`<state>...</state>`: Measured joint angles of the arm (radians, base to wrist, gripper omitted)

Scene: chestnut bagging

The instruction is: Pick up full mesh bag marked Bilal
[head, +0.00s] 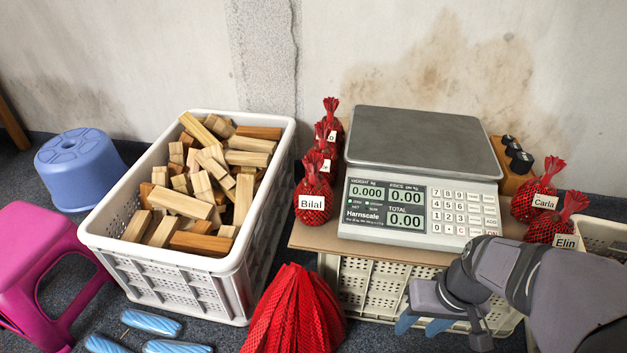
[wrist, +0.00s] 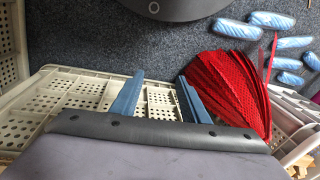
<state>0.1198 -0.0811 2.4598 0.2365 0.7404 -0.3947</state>
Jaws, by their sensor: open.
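The full red mesh bag marked Bilal (head: 313,199) stands upright on the brown board, left of the scale, with its white label facing me. It is the nearest of a row of red bags there. My gripper (head: 425,326) is low in front of the scale, to the right of and below the Bilal bag, and apart from it. In the wrist view my gripper's blue fingers (wrist: 158,98) are spread with nothing between them, over the cream crate. The Bilal bag does not show in the wrist view.
The Harnscale (head: 420,180) stands on the board (head: 310,238) over a cream crate (head: 375,290). Bags marked Carla (head: 535,196) and Elin (head: 567,228) are at right. A red mesh bundle (head: 295,312) is on the floor in front. A white crate (head: 185,270) of wood blocks stands left.

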